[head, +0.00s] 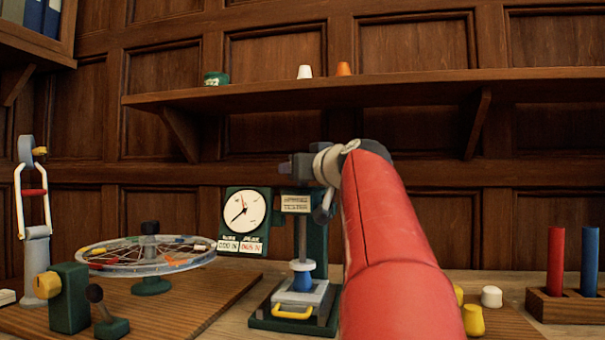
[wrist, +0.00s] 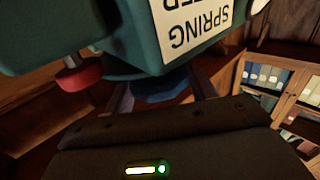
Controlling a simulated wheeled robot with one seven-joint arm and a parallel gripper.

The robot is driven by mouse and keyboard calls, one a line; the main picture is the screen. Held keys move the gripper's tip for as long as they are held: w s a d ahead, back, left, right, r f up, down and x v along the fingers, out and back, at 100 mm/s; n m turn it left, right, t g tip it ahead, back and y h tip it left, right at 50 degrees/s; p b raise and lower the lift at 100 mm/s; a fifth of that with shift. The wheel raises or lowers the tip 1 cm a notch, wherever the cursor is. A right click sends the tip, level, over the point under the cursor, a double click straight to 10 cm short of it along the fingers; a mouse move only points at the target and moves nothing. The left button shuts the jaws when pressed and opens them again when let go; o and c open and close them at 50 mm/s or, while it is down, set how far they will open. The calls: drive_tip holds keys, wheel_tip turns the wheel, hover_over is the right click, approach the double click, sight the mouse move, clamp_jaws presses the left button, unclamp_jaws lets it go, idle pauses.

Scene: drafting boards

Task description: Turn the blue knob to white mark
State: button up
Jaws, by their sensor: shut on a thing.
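The spring tester (head: 296,204) is a dark green stand with a label plate, and it stands in front of my red arm. Its head also shows upside down in the wrist view (wrist: 115,57). The blue knob (wrist: 168,92) shows partly below the label in the wrist view, at the tester's head. My gripper (head: 290,168) is at the top of the tester, and its two fingers lie on either side of the knob in the wrist view (wrist: 163,89), shut on it. The knob is hidden in the head view. I cannot make out a white mark.
A dial gauge (head: 245,211) is beside the tester's head. A spoked wheel (head: 150,268) and a green block with a yellow knob (head: 69,300) stand at left. Red and blue rods (head: 556,262) stand in a wooden block at right. A shelf (head: 400,90) runs above.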

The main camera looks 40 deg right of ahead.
drive_tip(key=shift+f+n+y, duration=0.2)
drive_tip(key=shift+n+y, duration=0.4)
drive_tip(key=shift+y, duration=0.5)
drive_tip(key=o, duration=1)
drive_tip(key=shift+r, duration=0.1)
drive_tip(key=shift+s, duration=0.1)
drive_tip(key=s+b, duration=0.2)
drive_tip(key=s, duration=0.5)
drive_tip(key=shift+s+a, duration=0.15)
drive_tip(key=shift+s, duration=0.15)
drive_tip(key=shift+s, duration=0.1)
